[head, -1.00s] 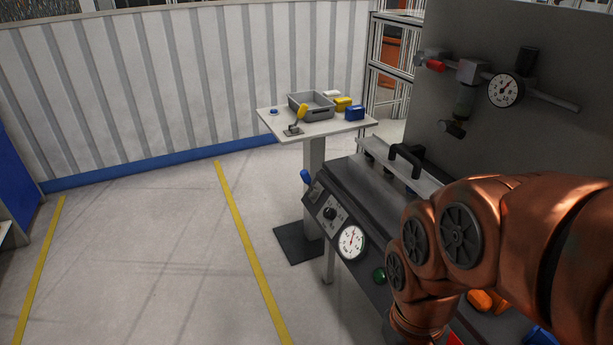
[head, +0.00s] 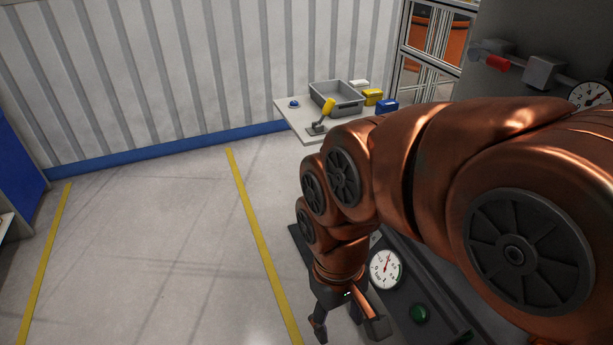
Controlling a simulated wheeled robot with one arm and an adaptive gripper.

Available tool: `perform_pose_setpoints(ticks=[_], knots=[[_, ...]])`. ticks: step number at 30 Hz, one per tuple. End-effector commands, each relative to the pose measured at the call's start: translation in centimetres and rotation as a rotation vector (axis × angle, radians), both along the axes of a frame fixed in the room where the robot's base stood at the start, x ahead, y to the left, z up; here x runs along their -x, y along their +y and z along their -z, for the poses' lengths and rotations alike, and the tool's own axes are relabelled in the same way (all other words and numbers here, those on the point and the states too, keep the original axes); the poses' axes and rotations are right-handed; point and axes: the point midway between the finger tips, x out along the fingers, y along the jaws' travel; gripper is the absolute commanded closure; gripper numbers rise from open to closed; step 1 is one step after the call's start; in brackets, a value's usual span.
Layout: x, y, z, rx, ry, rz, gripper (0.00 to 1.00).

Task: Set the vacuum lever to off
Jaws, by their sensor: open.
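My gripper (head: 347,334) hangs at the bottom of the head view, open and empty, its fingers pointing down in front of the bench. It is left of the bench's pressure gauge (head: 386,269) and touches no lever that I can see. A yellow-handled lever (head: 328,106) stands tilted on a small base on the white side table. A red valve handle (head: 498,64) sits on the pipe on the grey upright panel. The blue-handled lever at the bench's end is hidden behind my arm. No label is readable, so I cannot tell which lever is the vacuum one.
The white side table (head: 290,112) also holds a grey bin (head: 337,97), a yellow box (head: 372,97), a blue box (head: 387,107) and a blue button (head: 294,103). A green button (head: 419,313) is on the bench front. The floor (head: 150,250) left of the bench is clear.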

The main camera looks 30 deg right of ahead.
Motion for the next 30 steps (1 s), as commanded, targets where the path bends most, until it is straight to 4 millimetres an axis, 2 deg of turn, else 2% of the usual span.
perform_pose_setpoints(ticks=[5,17,25,30], knots=[[-4.1,-0.9,-1.0,-0.006,-0.018,-0.042,0.41],[-16.9,-6.2,-2.1,-0.001,-0.073,-0.252,0.41],[-25.0,-10.7,-1.1,0.010,-0.098,-0.426,0.41],[-29.7,-13.8,0.3,0.013,-0.109,-0.546,0.41]])
